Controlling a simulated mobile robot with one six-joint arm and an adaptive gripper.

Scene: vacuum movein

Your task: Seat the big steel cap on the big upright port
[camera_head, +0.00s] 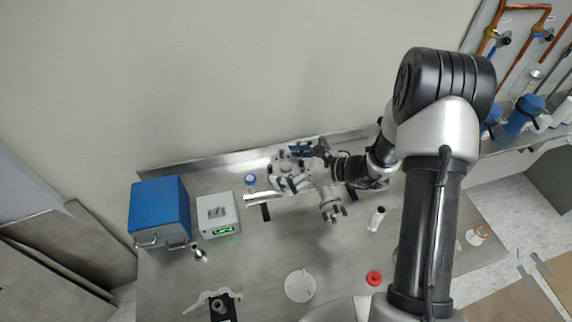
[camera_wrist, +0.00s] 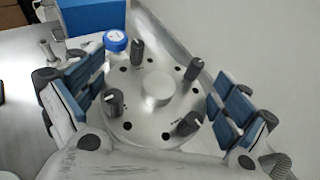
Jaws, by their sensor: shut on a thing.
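The big steel cap (camera_wrist: 158,118) shows in the wrist view as a round bright plate with a raised round middle and several dark holes. Several grey clamp-like knobs stand around it. My gripper (camera_wrist: 160,95) is shut on it, with blue pads at its left and right sides. In the head view my gripper (camera_head: 300,163) is over the steel chamber (camera_head: 290,184) near the back wall. The upright port is hidden under the cap, and I cannot tell whether the cap touches it or sits level.
A blue box (camera_head: 158,208) and a white instrument (camera_head: 218,214) with a green display stand left. A blue-capped vial (camera_head: 250,180) is beside the chamber. A side fitting (camera_head: 331,205) points forward. A pale disc (camera_head: 300,286) and a red ring (camera_head: 374,278) lie in front.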

